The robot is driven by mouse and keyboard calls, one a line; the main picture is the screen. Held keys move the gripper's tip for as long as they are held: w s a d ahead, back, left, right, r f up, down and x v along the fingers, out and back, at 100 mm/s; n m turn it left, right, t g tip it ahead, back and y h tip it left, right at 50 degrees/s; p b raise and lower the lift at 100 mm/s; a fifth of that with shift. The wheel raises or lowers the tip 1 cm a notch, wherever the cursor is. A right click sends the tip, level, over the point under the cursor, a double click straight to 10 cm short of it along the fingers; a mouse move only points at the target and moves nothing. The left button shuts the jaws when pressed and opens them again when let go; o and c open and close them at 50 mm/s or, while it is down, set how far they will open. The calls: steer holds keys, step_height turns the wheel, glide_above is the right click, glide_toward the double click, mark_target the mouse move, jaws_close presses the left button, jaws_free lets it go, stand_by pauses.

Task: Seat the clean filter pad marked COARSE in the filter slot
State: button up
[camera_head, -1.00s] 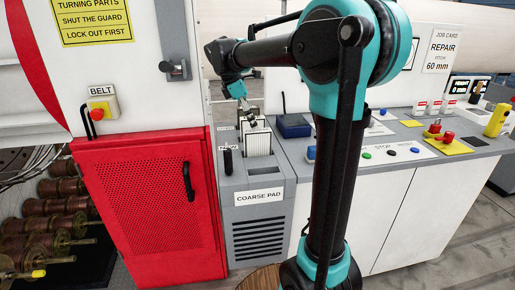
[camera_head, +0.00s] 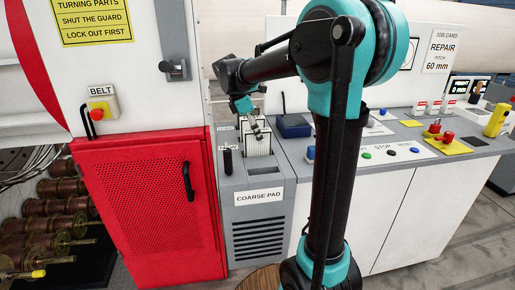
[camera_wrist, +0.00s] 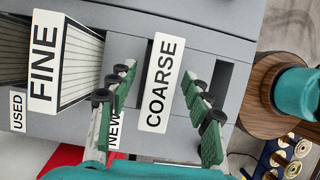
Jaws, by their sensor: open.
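A white pad top marked COARSE (camera_wrist: 161,83) shows face-on between my fingers in the wrist view. My gripper (camera_wrist: 158,74) is open, its green-padded fingers on either side of the label with a visible gap to each. In the head view my gripper (camera_head: 258,132) is low over the white pleated pads (camera_head: 257,146) in the grey cabinet. A pleated pad marked FINE (camera_wrist: 43,62) stands left of it in the wrist view. A dark empty opening (camera_head: 265,171) lies in front of the pads; it also shows in the wrist view (camera_wrist: 222,82), partly behind a finger.
The grey cabinet carries a COARSE PAD sign (camera_head: 259,196). USED (camera_wrist: 17,111) and NEW (camera_wrist: 115,130) labels mark its top. A black handle (camera_head: 227,161) stands beside the pads. A red door (camera_head: 145,215) is at left; a blue box (camera_head: 293,126) is at right on the counter.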

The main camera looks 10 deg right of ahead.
steer(key=shift+f, duration=0.2)
steer(key=shift+c, duration=0.2)
jaws_close()
stand_by(0.4)
